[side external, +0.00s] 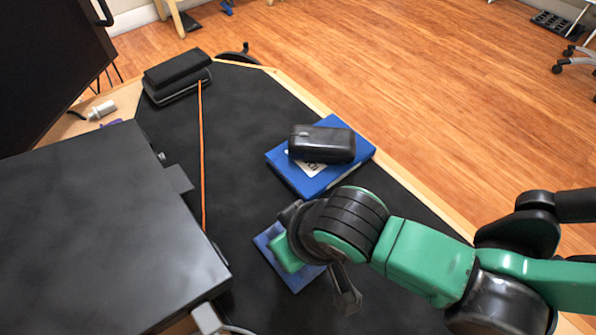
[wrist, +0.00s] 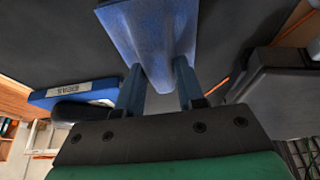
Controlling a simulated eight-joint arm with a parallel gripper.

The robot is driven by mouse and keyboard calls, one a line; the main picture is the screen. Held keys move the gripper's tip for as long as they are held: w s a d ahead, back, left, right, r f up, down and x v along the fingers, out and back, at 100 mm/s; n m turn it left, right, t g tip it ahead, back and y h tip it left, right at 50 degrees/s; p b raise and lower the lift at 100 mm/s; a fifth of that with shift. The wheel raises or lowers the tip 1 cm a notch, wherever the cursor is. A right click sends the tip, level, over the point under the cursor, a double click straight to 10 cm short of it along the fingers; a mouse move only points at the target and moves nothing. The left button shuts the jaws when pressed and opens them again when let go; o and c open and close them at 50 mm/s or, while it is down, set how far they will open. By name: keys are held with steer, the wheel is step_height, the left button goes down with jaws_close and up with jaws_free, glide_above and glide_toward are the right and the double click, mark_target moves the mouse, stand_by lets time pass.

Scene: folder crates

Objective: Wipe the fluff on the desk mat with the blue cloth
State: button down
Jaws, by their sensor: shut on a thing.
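The blue cloth (side external: 291,277) lies on the black desk mat (side external: 245,155), partly hidden under my gripper. In the wrist view the cloth (wrist: 150,30) hangs between the two blue fingers of my gripper (wrist: 158,70), pinched at its narrowed end and spreading wider beyond the fingertips. My gripper (side external: 288,252) is low over the mat in the side view, with its fingertips hidden. I cannot make out any fluff on the mat in either view.
A blue folder (side external: 357,139) with a black case (side external: 322,144) on it lies behind my gripper. A large dark box (side external: 100,220) stands at the left. A thin orange strip (side external: 202,150) runs along the mat to a black case (side external: 178,72). The mat's middle is clear.

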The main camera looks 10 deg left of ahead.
steer(key=shift+s+d, duration=0.2)
steer(key=shift+r, duration=0.75)
steer(key=w+a, duration=0.3)
steer(key=shift+w+a+f, duration=0.2)
steer(key=shift+w+a, duration=0.15)
steer(key=shift+r, duration=0.1)
